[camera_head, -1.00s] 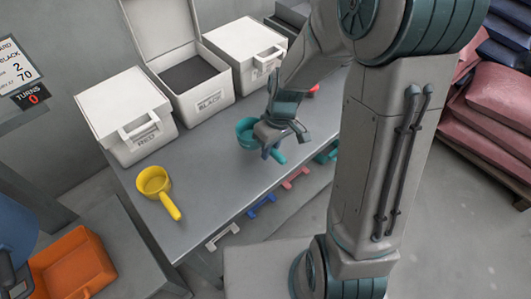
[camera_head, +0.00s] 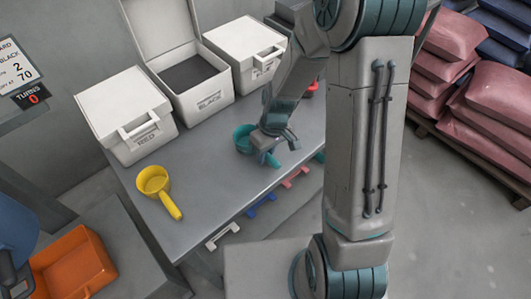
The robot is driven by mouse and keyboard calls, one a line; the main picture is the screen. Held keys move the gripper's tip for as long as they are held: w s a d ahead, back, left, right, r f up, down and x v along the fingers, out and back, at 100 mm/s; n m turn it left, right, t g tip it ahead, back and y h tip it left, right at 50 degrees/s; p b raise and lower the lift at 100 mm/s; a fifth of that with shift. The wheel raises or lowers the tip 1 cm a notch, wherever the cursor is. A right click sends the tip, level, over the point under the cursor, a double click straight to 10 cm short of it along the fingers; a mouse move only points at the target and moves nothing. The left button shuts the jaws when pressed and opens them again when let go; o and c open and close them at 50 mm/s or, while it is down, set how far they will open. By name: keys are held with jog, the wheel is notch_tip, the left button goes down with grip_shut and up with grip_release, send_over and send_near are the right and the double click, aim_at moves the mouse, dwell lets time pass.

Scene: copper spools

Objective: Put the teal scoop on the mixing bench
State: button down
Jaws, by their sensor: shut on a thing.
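The teal scoop (camera_head: 243,137) is at the middle of a long grey bench (camera_head: 215,190), its cup to the left of my gripper and its handle running down to the right. My gripper (camera_head: 269,152) is shut on the teal scoop at the handle, and its fingers hide part of it. I cannot tell whether the scoop touches the bench top or is just above it. Nothing in view is labelled as the mixing bench.
A yellow scoop (camera_head: 157,186) lies at the left, a red one (camera_head: 311,89) behind my arm. White bins (camera_head: 130,119) line the back; the BLACK bin (camera_head: 200,101) is open. An orange tray (camera_head: 72,266) is at lower left. Pink sacks (camera_head: 490,105) are stacked right.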

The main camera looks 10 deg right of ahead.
jog(key=c, duration=1.3)
grip_release()
jog(key=shift+f, duration=0.1)
notch_tip(320, 180, up, 12)
jog(key=w+d, duration=0.1)
jog(key=d, duration=0.1)
jog(key=s+d+r+m+t+h, duration=0.1)
jog(key=s+d+r+m+t, duration=0.1)
jog(key=s+r, duration=0.3)
jog(key=s+d+r+m+t+h, duration=0.1)
jog(key=s+d+r+m, duration=0.3)
jog(key=s, duration=0.4)
jog(key=shift+s+d+r+m+t+p, duration=0.2)
jog(key=shift+d+r+m+t+p, duration=0.1)
jog(key=shift+r+m+t, duration=0.25)
